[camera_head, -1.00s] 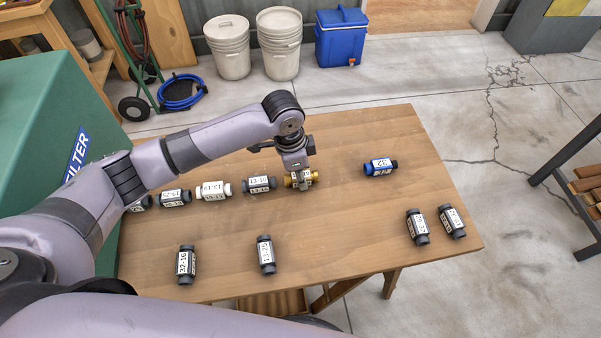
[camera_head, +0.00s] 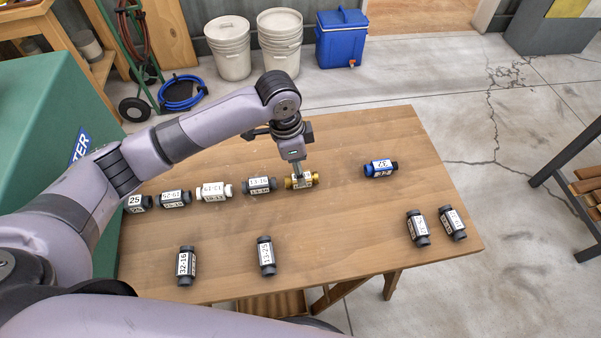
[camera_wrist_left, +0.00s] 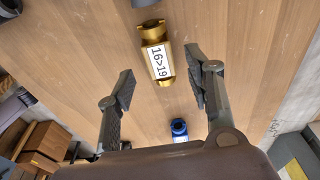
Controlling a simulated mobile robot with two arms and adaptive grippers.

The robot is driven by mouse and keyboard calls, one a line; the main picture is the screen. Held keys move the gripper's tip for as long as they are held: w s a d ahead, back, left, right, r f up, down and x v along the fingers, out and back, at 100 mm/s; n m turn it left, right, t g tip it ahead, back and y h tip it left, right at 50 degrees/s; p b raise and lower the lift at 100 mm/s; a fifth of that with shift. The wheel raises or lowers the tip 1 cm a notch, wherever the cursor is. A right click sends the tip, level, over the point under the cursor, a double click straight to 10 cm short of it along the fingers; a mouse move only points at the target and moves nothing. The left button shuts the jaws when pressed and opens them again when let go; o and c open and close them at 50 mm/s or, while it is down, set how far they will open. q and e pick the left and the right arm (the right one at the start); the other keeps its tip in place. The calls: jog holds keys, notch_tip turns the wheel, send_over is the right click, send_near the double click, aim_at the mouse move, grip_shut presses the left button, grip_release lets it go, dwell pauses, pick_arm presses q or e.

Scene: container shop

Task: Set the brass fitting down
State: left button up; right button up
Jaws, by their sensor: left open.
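The brass fitting (camera_head: 301,181) lies on the wooden table (camera_head: 330,236), at the right end of a row of fittings. In the left wrist view the brass fitting (camera_wrist_left: 156,54) shows a white label reading 16>19. My left gripper (camera_head: 299,172) is open just above it. In the left wrist view the fingers of my left gripper (camera_wrist_left: 160,85) are spread apart and empty, with the brass fitting beyond their tips. My right gripper is out of view.
A grey fitting (camera_head: 259,185) lies close to the left of the brass one, with a white fitting (camera_head: 214,191) further left. A blue fitting (camera_head: 380,168) lies to the right. Several grey fittings lie near the table's front. The table's middle is clear.

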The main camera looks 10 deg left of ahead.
aim_at(294, 177)
pick_arm(q)
notch_tip(294, 177, up, 7)
jog(key=a, duration=0.1)
jog(key=shift+s+r, duration=0.2)
jog(key=shift+s, duration=0.05)
dwell(0.4)
